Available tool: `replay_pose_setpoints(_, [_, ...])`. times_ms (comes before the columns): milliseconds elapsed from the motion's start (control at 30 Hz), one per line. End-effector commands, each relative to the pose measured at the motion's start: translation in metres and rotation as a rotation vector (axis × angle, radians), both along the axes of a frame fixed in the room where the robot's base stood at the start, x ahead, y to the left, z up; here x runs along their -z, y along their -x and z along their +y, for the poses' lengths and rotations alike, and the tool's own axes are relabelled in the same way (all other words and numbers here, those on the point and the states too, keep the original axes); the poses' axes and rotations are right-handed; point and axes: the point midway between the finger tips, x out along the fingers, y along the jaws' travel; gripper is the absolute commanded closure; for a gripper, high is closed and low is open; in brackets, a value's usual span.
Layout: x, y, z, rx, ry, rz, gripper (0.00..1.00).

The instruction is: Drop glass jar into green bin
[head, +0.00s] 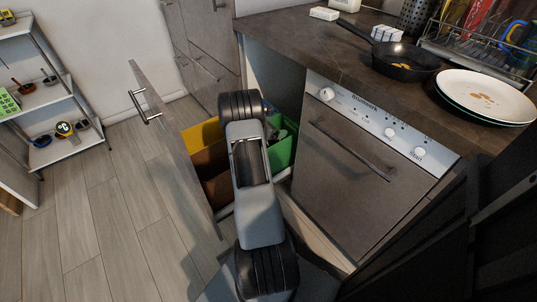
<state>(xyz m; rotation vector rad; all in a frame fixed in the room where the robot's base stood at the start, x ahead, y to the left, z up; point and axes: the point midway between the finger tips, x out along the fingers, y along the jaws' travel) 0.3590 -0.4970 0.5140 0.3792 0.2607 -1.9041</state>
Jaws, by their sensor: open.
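The green bin (283,155) is in a pulled-out drawer beneath the counter, just left of the oven. My arm reaches over the drawer and covers part of the bin. A greyish shape shows at the bin's upper part beside my arm, too small to tell what it is. I cannot make out the glass jar. My gripper is hidden behind my own arm, so its fingers do not show.
Yellow (202,133) and brown (212,163) bins share the drawer, whose front panel (167,135) stands at left. The oven (350,165) is at right. The counter holds a black pan (405,58) and plates (486,96). Clear floor lies left; a shelf (60,95) stands beyond.

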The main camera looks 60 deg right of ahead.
Motion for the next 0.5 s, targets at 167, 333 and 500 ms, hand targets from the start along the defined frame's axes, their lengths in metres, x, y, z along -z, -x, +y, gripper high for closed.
replay_pose_setpoints(167, [0.0, 0.0, 0.0, 0.0, -0.001, 0.001, 0.05])
replay_pose_setpoints(333, [-0.006, -0.005, 0.011, -0.003, -0.001, 0.001, 0.05])
replay_pose_setpoints(500, [-0.02, -0.015, 0.038, -0.004, -0.001, 0.0, 0.05])
